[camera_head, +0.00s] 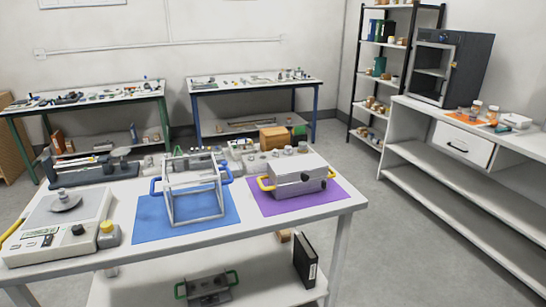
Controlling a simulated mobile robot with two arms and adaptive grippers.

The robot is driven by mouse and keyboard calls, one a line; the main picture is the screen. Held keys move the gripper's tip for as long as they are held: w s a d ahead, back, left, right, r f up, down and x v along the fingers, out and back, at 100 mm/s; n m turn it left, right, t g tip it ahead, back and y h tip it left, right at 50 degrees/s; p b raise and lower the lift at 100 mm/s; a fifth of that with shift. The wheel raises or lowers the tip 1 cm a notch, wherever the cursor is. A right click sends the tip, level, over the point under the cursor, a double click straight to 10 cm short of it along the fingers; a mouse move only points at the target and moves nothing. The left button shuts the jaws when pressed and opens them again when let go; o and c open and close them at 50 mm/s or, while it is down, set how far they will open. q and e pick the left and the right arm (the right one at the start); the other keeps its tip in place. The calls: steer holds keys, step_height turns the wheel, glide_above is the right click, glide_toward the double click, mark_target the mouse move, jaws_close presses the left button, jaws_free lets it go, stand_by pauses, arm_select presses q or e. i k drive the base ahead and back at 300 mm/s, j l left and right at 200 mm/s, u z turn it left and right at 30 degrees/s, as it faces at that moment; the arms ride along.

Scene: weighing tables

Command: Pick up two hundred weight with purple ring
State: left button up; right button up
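Several small grey metal pieces that look like weights (287,150) stand along the back of the near table (250,225), behind the purple mat (330,198). They are too small for me to read a marking or make out a purple ring, so I cannot tell which is the two hundred weight. A grey box with yellow handles (300,178) stands on the purple mat and may hide some of them. Neither of my grippers is in view.
A balance (58,240) and a yellow-capped container (108,235) stand at the table's left. An open frame with blue handles (194,190) stands on a blue mat (150,230). A white shelf unit (450,180) is at right. Floor between is clear.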

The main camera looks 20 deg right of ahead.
mark_target(64, 198)
steer(key=i+j+u, duration=0.15)
steer(key=i+u, duration=0.15)
steer(key=i, duration=0.15)
steer(key=i+u, duration=0.35)
steer(key=i+j, duration=0.05)
steer(key=i, duration=0.05)
